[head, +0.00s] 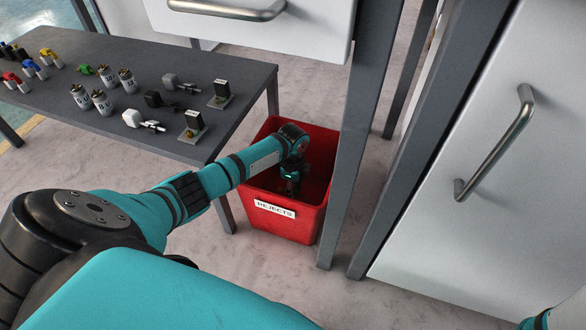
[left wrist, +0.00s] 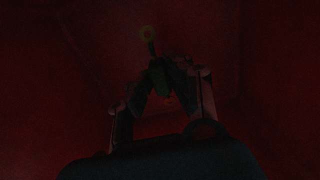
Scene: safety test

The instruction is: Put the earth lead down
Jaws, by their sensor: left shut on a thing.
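My left gripper (head: 291,184) reaches down inside the red bin labelled REJECTS (head: 272,222). In the dark left wrist view my left gripper (left wrist: 163,76) is shut on a small green lead (left wrist: 158,80), which looks like the earth lead. My right gripper is not in view; only a bit of my right arm shows at the lower right corner.
A dark grey table (head: 62,124) stands left of the bin, with a green part (head: 86,70), several silver cans (head: 103,102), red, blue and yellow parts, and black-and-metal fittings on it. A grey post (head: 347,140) and a white handled door (head: 492,180) stand to the right.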

